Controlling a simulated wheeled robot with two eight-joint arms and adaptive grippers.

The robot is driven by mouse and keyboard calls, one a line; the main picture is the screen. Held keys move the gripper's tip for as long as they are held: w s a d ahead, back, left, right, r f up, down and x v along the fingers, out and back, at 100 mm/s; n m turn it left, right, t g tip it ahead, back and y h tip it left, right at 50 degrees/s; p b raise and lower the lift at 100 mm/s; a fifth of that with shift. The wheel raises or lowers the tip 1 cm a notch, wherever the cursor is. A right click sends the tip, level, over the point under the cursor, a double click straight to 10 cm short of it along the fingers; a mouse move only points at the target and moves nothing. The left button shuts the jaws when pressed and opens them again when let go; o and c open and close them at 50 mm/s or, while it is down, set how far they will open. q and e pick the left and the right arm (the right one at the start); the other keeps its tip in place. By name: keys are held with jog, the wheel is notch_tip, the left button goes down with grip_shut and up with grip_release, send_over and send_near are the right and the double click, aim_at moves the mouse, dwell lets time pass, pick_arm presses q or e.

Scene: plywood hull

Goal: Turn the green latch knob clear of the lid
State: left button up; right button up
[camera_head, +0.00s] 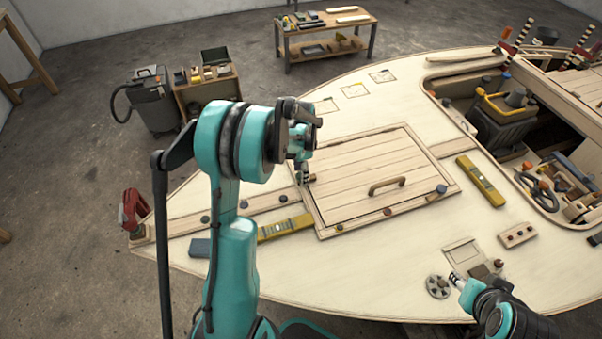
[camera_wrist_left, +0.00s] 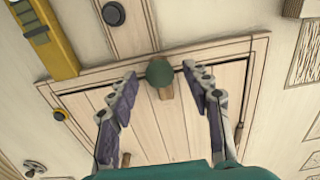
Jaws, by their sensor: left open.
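The green latch knob (camera_wrist_left: 159,72) sits on a small wooden latch bar (camera_wrist_left: 167,92) at the lid's frame in the left wrist view. The bar points over the edge of the planked lid (camera_wrist_left: 152,122). The lid (camera_head: 350,175) lies closed in the deck in the head view, with a curved wooden handle (camera_head: 387,184). My left gripper (camera_head: 303,172) is at the lid's left edge, where it hides the knob. Its open fingers stand on either side of the knob in the wrist view, with gaps between. My right gripper (camera_head: 455,279) is low over the deck at the right, its jaws too small to judge.
Yellow levels lie on the deck at left (camera_head: 285,228) and right (camera_head: 482,180). A round grey fitting (camera_head: 438,287) sits by my right gripper. An open cockpit with tools lies at right.

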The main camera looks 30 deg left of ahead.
pick_arm(q)
grip_shut()
jog(key=shift+n, duration=0.4)
jog(key=n, duration=0.4)
jog(key=shift+n, duration=0.3)
jog(key=n, duration=0.4)
jog(key=shift+n, duration=0.3)
jog(key=n, duration=0.5)
jog(key=shift+b, duration=0.35)
jog(key=shift+n, duration=2.5)
